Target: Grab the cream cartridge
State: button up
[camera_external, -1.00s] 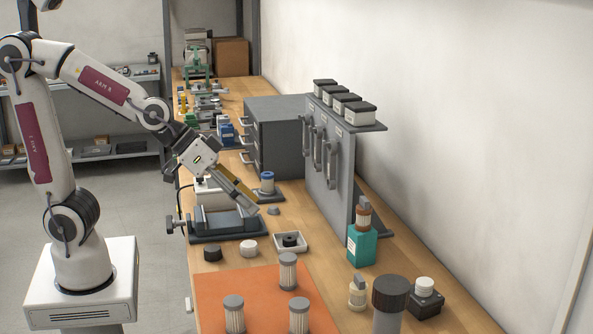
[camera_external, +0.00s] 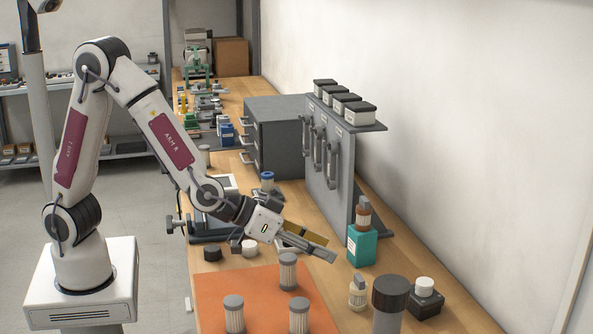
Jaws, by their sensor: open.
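Three upright pleated cartridges with pale, cream-looking bodies and grey caps stand on the orange mat (camera_external: 262,288): a rear one (camera_external: 288,272), a front left one (camera_external: 234,315) and a front right one (camera_external: 299,317). Their exact shades are hard to tell apart. My gripper (camera_external: 328,249) is open and looks empty. It points right and slightly down, above the bench, behind and to the right of the rear cartridge in the picture and apart from it. My gripper partly hides the small white tray behind it.
A teal block with a brown bottle (camera_external: 361,246) stands just right of my fingertips. A small cream bottle (camera_external: 357,294), a tall dark-capped cylinder (camera_external: 390,296) and a black block with a white knob (camera_external: 425,301) stand to the right. Black and white caps (camera_external: 212,253) lie behind the mat.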

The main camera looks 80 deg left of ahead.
jog(key=t+y, duration=0.1)
send_near(356, 280)
jog(key=w, duration=0.2)
jog(key=shift+w+d+f+t+y, duration=0.4)
jog(key=shift+d+f, duration=0.1)
jog(key=shift+d, duration=0.1)
jog(key=shift+x, duration=1.25)
jog(key=shift+a+f+x, duration=0.1)
jog(key=shift+f+x, duration=0.05)
jog(key=shift+x, duration=0.7)
jog(key=shift+a+f+x, duration=0.1)
jog(key=shift+f+x, duration=0.05)
jog(key=shift+x, duration=0.75)
jog(key=shift+w+f, duration=0.3)
jog(key=shift+w, duration=0.35)
